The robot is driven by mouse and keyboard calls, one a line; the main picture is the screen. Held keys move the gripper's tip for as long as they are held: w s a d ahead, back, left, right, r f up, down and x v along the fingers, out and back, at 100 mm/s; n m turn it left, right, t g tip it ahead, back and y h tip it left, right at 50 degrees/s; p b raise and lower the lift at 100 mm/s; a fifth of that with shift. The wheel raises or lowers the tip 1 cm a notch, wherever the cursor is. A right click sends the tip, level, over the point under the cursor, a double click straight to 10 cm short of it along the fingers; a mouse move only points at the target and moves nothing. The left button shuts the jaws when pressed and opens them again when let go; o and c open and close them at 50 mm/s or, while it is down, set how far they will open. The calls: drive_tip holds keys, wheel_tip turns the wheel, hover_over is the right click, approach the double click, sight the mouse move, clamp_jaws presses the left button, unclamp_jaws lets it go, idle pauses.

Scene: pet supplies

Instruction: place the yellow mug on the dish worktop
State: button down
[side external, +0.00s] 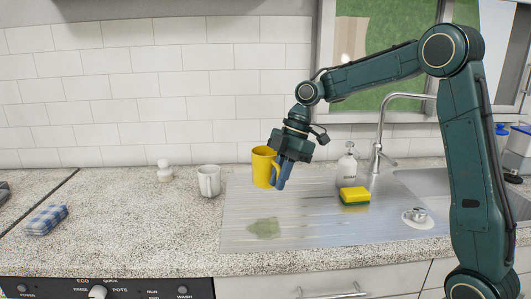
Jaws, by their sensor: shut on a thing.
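The yellow mug (262,168) is upright at the back left part of the metal draining board (320,228). My gripper (283,176) points down at the mug's right side and is shut on it, with its blue fingers over the handle side. The fingers hide part of the handle. I cannot tell whether the mug's base touches the metal or is slightly above it. The speckled stone worktop (140,225) spreads to the left of the draining board.
A white mug (208,181) and a small white object (164,171) stand on the worktop. A folded checked cloth (45,219) lies at left. A yellow-green sponge (354,196), a soap bottle (347,165) and the tap (378,140) are right of my gripper. The worktop's front middle is clear.

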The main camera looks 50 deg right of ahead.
drive_tip(key=shift+r, duration=2.55)
drive_tip(key=w+a+f+m+t, duration=0.1)
drive_tip(key=w+a+f+m, duration=0.1)
drive_tip(key=w+a+f, duration=0.6)
drive_tip(key=w+a+f+m, duration=0.2)
drive_tip(key=w+a+f, duration=0.2)
drive_tip(key=w+a, duration=0.75)
drive_tip(key=shift+h, duration=0.3)
drive_tip(key=shift+s+f, duration=0.2)
drive_tip(key=shift+f, duration=3.75)
drive_tip(key=shift+f, duration=0.15)
drive_tip(key=c, duration=1.5)
unclamp_jaws()
